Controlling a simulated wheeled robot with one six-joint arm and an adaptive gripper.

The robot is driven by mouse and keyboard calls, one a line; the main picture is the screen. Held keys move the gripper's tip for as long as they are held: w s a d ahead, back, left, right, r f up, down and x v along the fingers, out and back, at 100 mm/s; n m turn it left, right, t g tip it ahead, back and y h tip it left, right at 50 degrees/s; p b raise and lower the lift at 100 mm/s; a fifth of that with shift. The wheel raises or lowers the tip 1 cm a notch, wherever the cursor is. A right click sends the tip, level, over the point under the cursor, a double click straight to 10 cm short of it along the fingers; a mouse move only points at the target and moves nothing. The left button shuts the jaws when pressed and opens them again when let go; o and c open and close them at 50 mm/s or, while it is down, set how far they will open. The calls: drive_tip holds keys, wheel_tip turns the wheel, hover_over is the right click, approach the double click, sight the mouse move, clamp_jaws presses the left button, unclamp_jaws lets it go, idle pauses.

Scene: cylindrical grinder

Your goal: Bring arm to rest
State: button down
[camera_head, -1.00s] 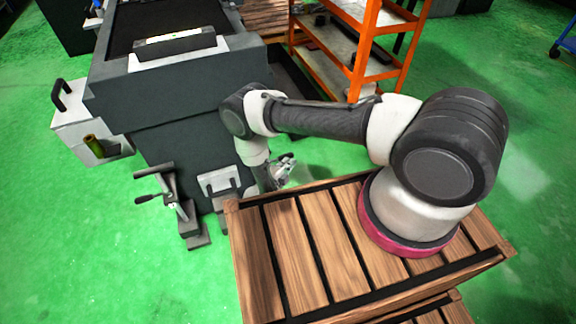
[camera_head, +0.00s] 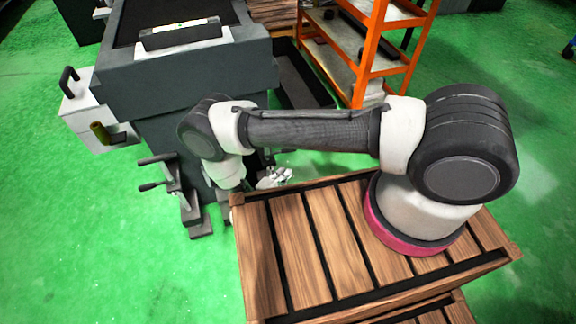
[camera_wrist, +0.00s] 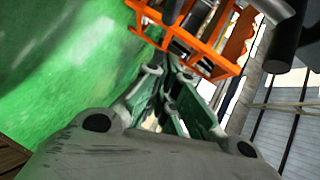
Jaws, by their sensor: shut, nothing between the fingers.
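My arm is mounted on the slatted wooden top (camera_head: 300,250) and reaches left, its elbow beside the dark grey machine (camera_head: 185,85). My gripper (camera_head: 275,178) hangs low past the far edge of the wooden top, close to the machine's side; it is small and partly hidden there. In the wrist view my gripper (camera_wrist: 172,78) shows green and grey fingers, shut and empty. The orange shelf rack (camera_wrist: 190,35) is beyond the fingertips in that view.
The orange rack (camera_head: 370,50) stands behind my arm, right of the machine. A lever fixture (camera_head: 178,195) and a white box with a handle (camera_head: 85,115) are at the machine's left and front.

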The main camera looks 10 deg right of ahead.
drive_tip(key=s+d+r+m+g+h, duration=0.2)
drive_tip(key=s+d+m+g+h, duration=0.1)
drive_tip(key=s+d+m, duration=0.4)
wheel_tip(320, 180, up, 32)
drive_tip(key=d+m+g+y, duration=0.3)
drive_tip(key=m+g, duration=0.9)
drive_tip(key=m, duration=1.4)
drive_tip(key=s+d+r+m+t+y, duration=0.2)
drive_tip(key=s+d+r+m+y, duration=0.1)
drive_tip(key=r, duration=0.6)
drive_tip(key=s+d+r+m+t+y, duration=0.3)
drive_tip(key=r+m, duration=0.4)
drive_tip(key=r, duration=0.3)
drive_tip(key=s+d+r+m+t+y, duration=0.3)
drive_tip(key=s+d+r, duration=0.3)
drive_tip(key=r, duration=0.4)
drive_tip(key=shift+s+d+m+y, duration=0.35)
drive_tip(key=shift+d+m+y, duration=0.05)
drive_tip(key=shift+m+y, duration=0.45)
